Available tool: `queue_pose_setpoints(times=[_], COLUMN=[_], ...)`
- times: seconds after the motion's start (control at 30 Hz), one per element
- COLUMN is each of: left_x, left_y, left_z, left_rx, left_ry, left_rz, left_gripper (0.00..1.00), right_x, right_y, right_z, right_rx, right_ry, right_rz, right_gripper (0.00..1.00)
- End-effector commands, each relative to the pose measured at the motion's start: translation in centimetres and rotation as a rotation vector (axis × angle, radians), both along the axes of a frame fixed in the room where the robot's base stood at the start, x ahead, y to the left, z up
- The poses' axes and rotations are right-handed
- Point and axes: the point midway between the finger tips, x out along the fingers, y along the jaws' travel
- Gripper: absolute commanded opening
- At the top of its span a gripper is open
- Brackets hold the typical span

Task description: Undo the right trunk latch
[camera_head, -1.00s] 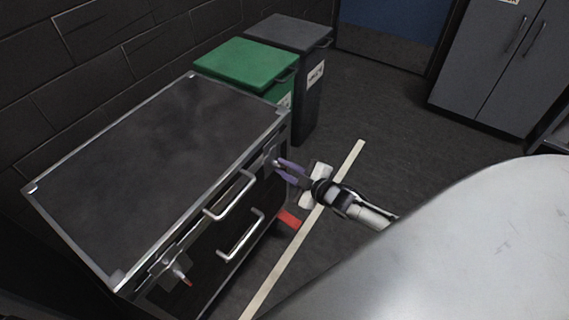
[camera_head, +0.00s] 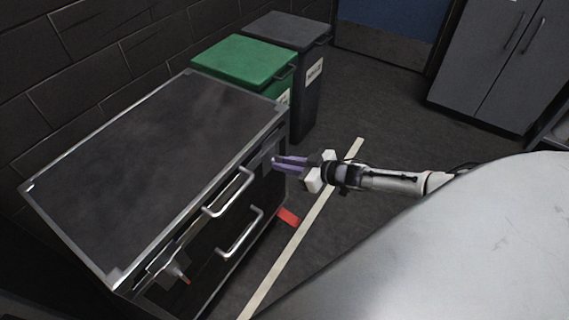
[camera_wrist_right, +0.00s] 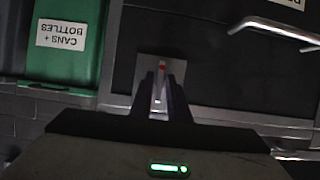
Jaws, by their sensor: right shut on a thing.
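The black trunk (camera_head: 150,150) with metal edges stands at the left, its lid down. My right gripper (camera_head: 276,162) is at the far end of the trunk's front, at the right latch, and hides most of it in the head view. In the right wrist view the right latch (camera_wrist_right: 161,68) shows as a pale plate with a small red-tipped lever. The purple fingers of my right gripper (camera_wrist_right: 160,84) are shut on that lever. The left latch (camera_head: 174,270), with a red tip, is at the near end of the front. My left gripper is not in view.
Two metal handles, an upper one (camera_head: 230,194) and a lower one (camera_head: 242,238), stick out of the trunk's front. A green-lidded bin (camera_head: 245,60) and a dark bin (camera_head: 290,32) stand behind it. A pale floor strip (camera_head: 290,252) runs alongside. A grey rounded surface (camera_head: 470,250) fills the lower right.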

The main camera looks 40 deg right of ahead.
Motion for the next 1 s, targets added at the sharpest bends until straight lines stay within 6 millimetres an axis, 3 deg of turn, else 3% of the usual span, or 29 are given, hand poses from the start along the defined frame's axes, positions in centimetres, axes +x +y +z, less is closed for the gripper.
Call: queue_pose_setpoints(times=[0.57, 0.6, 0.63, 1.0], left_x=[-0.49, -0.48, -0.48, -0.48], left_y=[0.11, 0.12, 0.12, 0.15], left_z=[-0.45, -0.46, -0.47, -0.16], left_rx=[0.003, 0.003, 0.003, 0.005], left_ry=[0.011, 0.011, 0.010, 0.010], left_rz=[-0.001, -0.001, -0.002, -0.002], left_gripper=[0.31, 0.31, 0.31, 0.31], right_x=[0.12, 0.12, 0.12, -0.58], right_y=[-0.08, -0.07, -0.07, -0.30], right_z=[0.14, 0.15, 0.15, 0.32], right_rx=[0.027, 0.027, 0.027, 0.026], right_ry=[0.008, 0.008, 0.008, 0.012], right_rz=[-0.001, -0.001, -0.001, -0.001], right_gripper=[0.00, 0.22, 0.25, 0.25])
